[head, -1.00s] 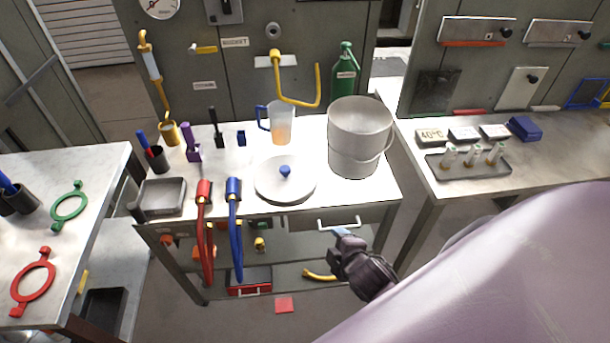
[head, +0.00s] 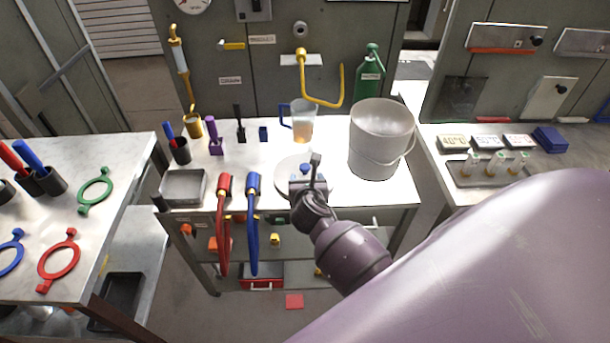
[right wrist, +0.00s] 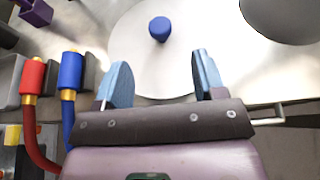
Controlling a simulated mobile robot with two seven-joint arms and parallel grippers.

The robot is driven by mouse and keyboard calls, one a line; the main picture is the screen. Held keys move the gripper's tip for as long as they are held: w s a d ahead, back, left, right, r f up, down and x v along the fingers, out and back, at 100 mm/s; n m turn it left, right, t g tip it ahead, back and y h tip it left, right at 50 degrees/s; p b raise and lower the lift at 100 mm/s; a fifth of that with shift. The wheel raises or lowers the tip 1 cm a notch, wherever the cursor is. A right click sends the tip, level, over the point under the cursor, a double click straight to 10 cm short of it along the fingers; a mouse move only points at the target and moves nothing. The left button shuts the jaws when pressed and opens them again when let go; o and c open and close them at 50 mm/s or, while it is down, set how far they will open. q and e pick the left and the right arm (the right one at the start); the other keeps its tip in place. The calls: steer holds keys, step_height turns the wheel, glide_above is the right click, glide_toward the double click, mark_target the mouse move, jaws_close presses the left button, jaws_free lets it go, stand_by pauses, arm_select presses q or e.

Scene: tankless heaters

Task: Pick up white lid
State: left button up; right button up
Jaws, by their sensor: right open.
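The white lid (head: 284,188) lies flat on the bench between the blue hose and the white bucket. In the head view my right gripper (head: 306,178) covers much of it. In the right wrist view the round lid (right wrist: 150,82) shows ahead of the fingers, with its blue knob (right wrist: 160,28) standing up near its middle. My right gripper (right wrist: 160,82) is open and empty. Its two blue-padded fingers are apart over the lid's near part, with the knob ahead of the gap and about in line with it. My left gripper is not in view.
A white bucket (head: 378,140) stands right of the lid. A measuring jug (head: 302,122) stands behind it. Red (head: 223,225) and blue (head: 253,225) hoses hang over the front edge at left. A metal tray (head: 184,188) sits further left.

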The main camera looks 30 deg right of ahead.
mark_target(305, 168)
steer(key=x, duration=0.4)
steer(key=shift+f+b, duration=0.15)
steer(key=shift+b, duration=0.2)
steer(key=b+x, duration=0.1)
steer(key=x, duration=0.3)
steer(key=shift+w+f, duration=0.2)
steer(key=shift+f, duration=0.05)
steer(key=shift+w+d+f, duration=0.15)
steer(key=shift+w+d, duration=0.1)
steer(key=shift+w, duration=0.05)
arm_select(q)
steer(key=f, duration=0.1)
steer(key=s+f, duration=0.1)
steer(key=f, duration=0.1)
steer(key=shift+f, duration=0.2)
arm_select(e)
steer(key=c, duration=1)
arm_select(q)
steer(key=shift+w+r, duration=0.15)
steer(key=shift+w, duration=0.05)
arm_select(e)
steer(key=shift+c, duration=0.2)
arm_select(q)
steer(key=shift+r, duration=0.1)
